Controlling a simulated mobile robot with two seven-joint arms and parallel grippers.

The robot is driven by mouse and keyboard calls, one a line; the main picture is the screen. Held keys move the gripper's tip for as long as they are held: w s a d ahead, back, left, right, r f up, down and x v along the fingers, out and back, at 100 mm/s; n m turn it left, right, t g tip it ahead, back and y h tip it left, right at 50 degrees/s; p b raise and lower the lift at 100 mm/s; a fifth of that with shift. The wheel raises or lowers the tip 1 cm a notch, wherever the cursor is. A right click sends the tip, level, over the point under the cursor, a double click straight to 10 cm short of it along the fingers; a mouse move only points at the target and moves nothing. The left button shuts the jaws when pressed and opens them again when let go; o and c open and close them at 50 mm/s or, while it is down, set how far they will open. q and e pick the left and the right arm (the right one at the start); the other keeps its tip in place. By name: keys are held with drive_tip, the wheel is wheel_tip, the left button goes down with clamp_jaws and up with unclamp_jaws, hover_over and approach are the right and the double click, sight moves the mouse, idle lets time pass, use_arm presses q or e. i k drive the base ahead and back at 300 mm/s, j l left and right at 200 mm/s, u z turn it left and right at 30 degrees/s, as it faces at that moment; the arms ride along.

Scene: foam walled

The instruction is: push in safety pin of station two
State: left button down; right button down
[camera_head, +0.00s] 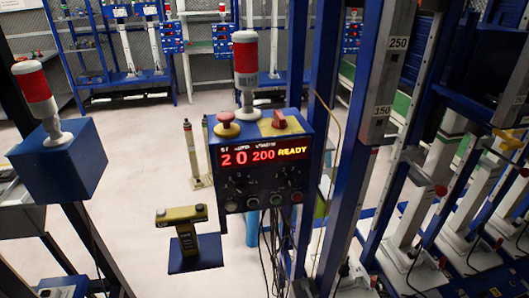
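No part of either gripper shows in the head view. A blue control box (262,175) stands in the middle, with a red lit display (262,156) that reads "20 200 READY". On its top are a red mushroom button (227,119) and a red switch (279,119). At the right, blue and grey machine frames carry small red knobs, one at mid height (441,190) and one higher (524,172). I cannot tell which of these, if any, is the safety pin of station two. No station number is readable.
A red-and-white beacon stands on the box (246,60) and another at the left (34,85). A yellow-topped pedestal (180,215) stands left of the box. Grey posts with scale marks (390,70) rise right of it. Pale floor (135,150) is open behind.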

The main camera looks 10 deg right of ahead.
sight(524, 172)
drive_tip(key=z, duration=2.1)
